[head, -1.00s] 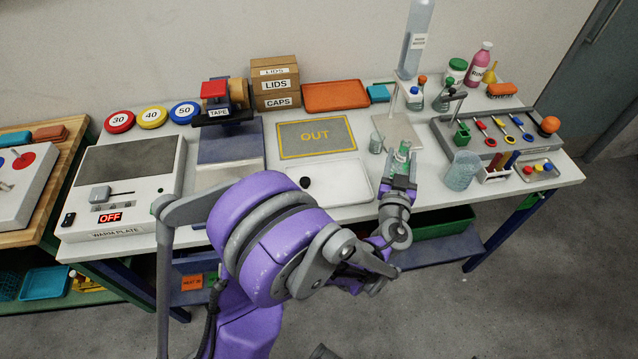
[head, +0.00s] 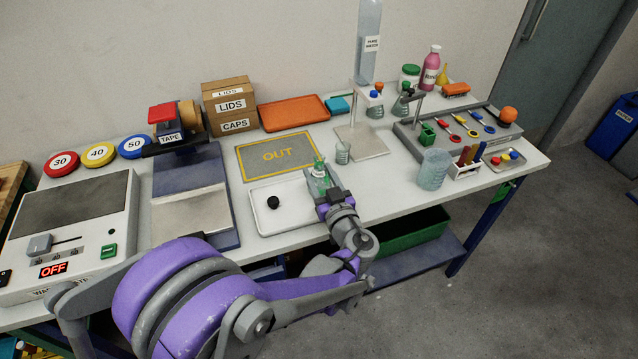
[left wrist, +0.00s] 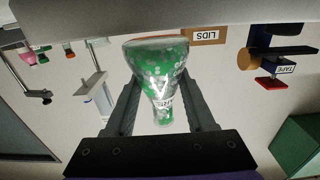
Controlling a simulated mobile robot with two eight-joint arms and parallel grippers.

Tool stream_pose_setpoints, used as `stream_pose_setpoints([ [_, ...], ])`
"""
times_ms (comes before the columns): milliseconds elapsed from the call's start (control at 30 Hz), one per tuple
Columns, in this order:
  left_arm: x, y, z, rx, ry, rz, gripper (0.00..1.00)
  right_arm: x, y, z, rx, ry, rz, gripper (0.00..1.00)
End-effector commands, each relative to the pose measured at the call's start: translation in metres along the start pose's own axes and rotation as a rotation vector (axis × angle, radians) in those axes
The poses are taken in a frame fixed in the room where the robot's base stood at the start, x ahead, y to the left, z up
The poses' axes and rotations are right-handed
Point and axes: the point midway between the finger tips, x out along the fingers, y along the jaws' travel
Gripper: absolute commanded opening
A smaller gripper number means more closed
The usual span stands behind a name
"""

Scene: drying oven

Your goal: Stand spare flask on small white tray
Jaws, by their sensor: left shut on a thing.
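My left gripper (head: 320,187) is shut on a small conical flask with green contents, in the head view (head: 319,170). The left wrist view is upside down and shows the flask (left wrist: 160,65) between the two fingers, its wide base at the top of the picture, so it is upright. The small white tray (head: 290,222) lies at the front middle of the table. The flask and gripper are at the tray's right end; I cannot tell whether the flask's base touches it. My right gripper is not in view.
A black stopper (head: 273,202) sits on the white tray's left part. The OUT mat (head: 276,157) lies behind it. A small beaker (head: 342,153) and a stand with a grey base (head: 370,147) are just right of the mat. A large beaker (head: 434,170) stands farther right.

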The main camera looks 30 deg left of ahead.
Motion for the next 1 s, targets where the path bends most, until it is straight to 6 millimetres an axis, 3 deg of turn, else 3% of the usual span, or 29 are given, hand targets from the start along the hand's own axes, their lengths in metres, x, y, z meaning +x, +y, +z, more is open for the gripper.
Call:
stream_pose_setpoints([
  [167, 0.0, 0.0, 0.025, 0.0, 0.0, 0.0, 0.0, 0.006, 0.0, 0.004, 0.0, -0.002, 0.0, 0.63],
  [500, 0.0, 0.0, 0.028, 0.0, 0.0, 0.001, 0.0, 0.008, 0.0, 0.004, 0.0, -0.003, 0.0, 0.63],
  [533, 0.0, 0.0, 0.028, 0.0, 0.0, 0.001, 0.58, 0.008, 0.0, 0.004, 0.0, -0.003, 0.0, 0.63],
  [600, 0.0, 0.0, 0.027, 0.0, 0.0, 0.001, 0.71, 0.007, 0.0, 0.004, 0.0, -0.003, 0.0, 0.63],
  [700, 0.0, 0.0, 0.027, 0.0, 0.0, 0.001, 0.85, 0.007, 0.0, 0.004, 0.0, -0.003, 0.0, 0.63],
  [1000, 0.0, 0.0, 0.026, 0.0, 0.0, 0.001, 0.85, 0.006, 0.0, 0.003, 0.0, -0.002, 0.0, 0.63],
])
